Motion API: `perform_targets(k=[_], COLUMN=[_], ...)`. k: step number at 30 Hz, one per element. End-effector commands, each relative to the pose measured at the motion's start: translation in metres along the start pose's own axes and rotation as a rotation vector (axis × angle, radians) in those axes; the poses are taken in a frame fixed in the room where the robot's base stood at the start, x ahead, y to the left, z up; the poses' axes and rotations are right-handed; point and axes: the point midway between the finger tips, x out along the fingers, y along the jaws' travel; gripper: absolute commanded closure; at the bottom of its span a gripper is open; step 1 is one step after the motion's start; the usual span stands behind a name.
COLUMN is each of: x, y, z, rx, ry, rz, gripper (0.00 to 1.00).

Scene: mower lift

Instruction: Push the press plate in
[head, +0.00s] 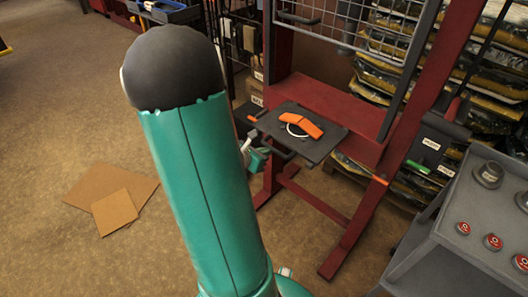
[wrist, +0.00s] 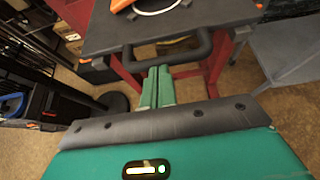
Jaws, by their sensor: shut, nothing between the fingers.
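A flat dark plate (head: 325,147) sticks out level from a red frame; it looks like the press plate, though no label on it is legible. An orange piece (head: 301,126) and a white ring lie on top of it. In the wrist view the plate (wrist: 225,12) is at the top, with a black bar handle (wrist: 202,50) along its near edge. My gripper (wrist: 155,72) is shut and empty, its green fingertips just at or below the handle's middle. Whether they touch it I cannot tell. In the head view my gripper (head: 256,158) is at the plate's left, partly hidden by my arm.
The red frame (head: 352,222) stands on the floor with a wire grid (head: 318,22) above. Bagged goods fill the shelves behind. A grey console (head: 462,225) with red buttons is at the right. Flat cardboard (head: 115,212) lies on the otherwise open floor at left.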

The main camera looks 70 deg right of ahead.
Motion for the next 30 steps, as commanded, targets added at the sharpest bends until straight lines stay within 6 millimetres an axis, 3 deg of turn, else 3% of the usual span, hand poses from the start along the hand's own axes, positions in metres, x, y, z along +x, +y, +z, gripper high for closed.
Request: perform_targets(k=[17, 23, 30], x=[0.011, 0.039, 0.092], y=[0.0, -0.001, -0.002], z=[0.006, 0.021, 0.049], rx=[0.0, 0.001, 0.0], ry=[-0.001, -0.002, -0.003], rz=[0.0, -0.003, -0.004], gripper=[1.0, 1.0, 1.0])
